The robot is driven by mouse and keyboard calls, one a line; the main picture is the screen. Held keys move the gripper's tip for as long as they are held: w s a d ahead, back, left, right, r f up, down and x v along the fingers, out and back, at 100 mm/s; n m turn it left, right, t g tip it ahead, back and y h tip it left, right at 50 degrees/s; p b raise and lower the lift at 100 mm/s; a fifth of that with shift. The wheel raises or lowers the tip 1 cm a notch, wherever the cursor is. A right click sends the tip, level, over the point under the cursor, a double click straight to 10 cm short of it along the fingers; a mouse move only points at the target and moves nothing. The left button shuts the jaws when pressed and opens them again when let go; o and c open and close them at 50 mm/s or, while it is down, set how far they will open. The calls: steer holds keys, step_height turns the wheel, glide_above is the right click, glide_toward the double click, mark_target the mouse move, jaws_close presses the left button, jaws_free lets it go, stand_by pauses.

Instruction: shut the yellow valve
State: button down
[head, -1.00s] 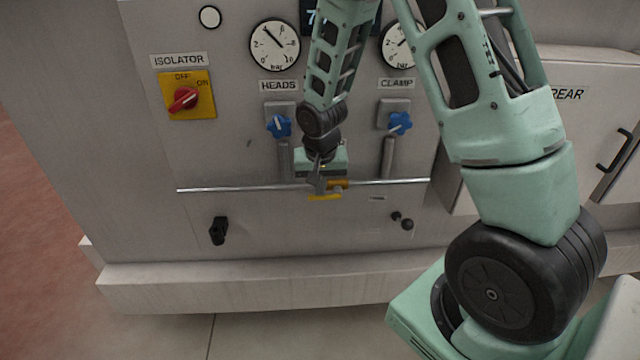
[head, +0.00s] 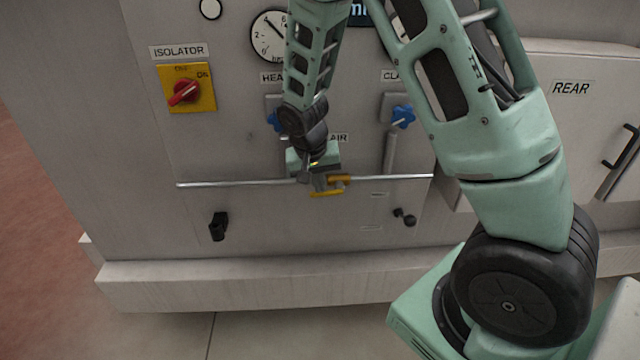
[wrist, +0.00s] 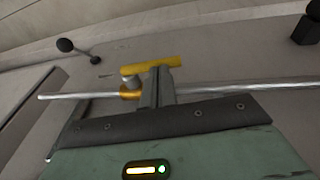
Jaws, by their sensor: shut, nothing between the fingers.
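The yellow valve (head: 328,193) sits on a thin metal pipe (head: 390,177) across the machine's front panel, in the lower middle of the head view. Its yellow handle lies roughly along the pipe. In the wrist view the yellow handle (wrist: 152,65) lies just beyond the fingers, with an orange-yellow body below its left end. My gripper (head: 318,184) is shut and empty at the valve's left side, and its fingers overlap part of the handle in the wrist view (wrist: 158,76). I cannot tell whether they touch.
A red isolator switch (head: 184,92) on a yellow plate is at the upper left. A blue knob (head: 403,117) is above right of the valve. Black handles, one at lower left (head: 218,227) and one at lower right (head: 404,217), stick out of the panel.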

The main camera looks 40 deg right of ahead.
steer(key=h, duration=0.1)
steer(key=f+g+h+b, duration=0.1)
steer(key=a+f+g+h+b, duration=0.1)
steer(key=shift+w+f, duration=0.1)
steer(key=shift+w, duration=0.15)
step_height(320, 180, down, 3)
steer(key=g+h+b, duration=0.1)
steer(key=h, duration=0.1)
steer(key=n+g+h+b, duration=0.1)
steer(key=h, duration=0.1)
steer(key=shift+d+g+h+b, duration=0.15)
steer(key=shift+g+h+b, duration=0.15)
steer(key=shift+g+h, duration=0.1)
steer(key=shift+s+d+f+n+g+h+b, duration=0.25)
steer(key=shift+f+g+h+b, duration=0.25)
steer(key=shift+h+b, duration=0.5)
steer(key=shift+s+d+f+n+g+h+b, duration=0.15)
steer(key=shift+d+f+g+h+b, duration=0.3)
steer(key=shift+h+b, duration=0.6)
steer(key=shift+s+d+f+n+g+h+b, duration=0.2)
steer(key=shift+f+g+h+b, duration=0.35)
steer(key=shift+h+b, duration=0.45)
steer(key=shift+h, duration=0.25)
